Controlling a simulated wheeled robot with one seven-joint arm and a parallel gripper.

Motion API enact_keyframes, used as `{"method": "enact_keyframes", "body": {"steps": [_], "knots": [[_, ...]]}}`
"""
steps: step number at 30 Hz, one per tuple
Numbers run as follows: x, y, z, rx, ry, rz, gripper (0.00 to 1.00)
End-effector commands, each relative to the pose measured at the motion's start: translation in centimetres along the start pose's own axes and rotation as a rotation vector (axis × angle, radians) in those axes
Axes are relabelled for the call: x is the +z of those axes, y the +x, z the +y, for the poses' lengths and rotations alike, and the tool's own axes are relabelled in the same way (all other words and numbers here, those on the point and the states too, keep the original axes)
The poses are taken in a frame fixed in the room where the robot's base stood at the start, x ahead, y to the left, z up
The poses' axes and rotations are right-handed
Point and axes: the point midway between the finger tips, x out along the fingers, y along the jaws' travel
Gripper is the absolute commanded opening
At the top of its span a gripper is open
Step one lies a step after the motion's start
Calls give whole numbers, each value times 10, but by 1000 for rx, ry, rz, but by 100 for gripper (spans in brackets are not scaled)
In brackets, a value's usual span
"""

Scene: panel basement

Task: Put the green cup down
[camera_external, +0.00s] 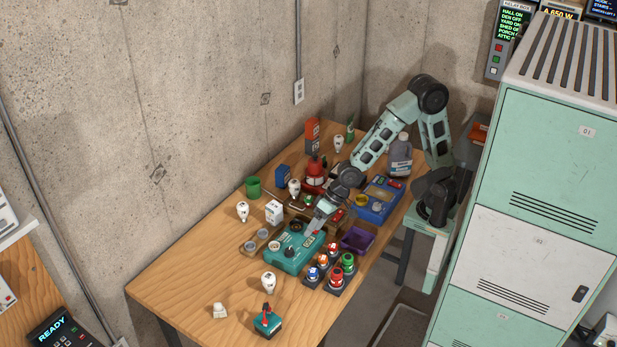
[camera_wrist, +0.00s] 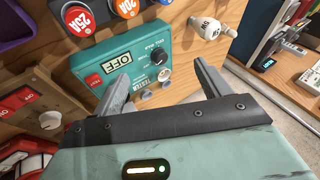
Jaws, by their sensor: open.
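The green cup (camera_external: 253,187) stands upright on the wooden table near the wall, at the back left of the group of objects. My gripper (camera_external: 318,221) is to the right of the cup and apart from it, over the teal tester box. In the wrist view my gripper (camera_wrist: 160,85) shows two grey fingers spread apart with nothing between them. The teal tester (camera_wrist: 140,60) lies beyond the fingers, its display reading OFF. The green cup does not show in the wrist view.
Several coloured fuses (camera_external: 333,277) stand in a dark holder in front of the tester (camera_external: 290,254). A purple tray (camera_external: 357,240) and a blue box (camera_external: 378,203) lie to the right. White bulbs (camera_external: 243,210) stand around. The table's (camera_external: 190,275) left part is mostly clear.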

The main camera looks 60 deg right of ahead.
Motion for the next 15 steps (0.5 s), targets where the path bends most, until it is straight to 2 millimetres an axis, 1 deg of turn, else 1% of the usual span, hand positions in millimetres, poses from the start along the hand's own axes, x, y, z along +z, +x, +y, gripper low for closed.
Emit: {"method": "enact_keyframes", "body": {"steps": [1,3,6,9,10,12,15], "knots": [[27,-19,30,84,-143,-71,76],[58,-42,68,182,-310,-183,76],[91,-70,110,275,-472,-316,76],[110,-88,135,323,-562,-405,76],[113,-92,139,331,-578,-422,76],[118,-97,145,343,-600,-446,76],[120,-98,147,345,-607,-455,76]]}}
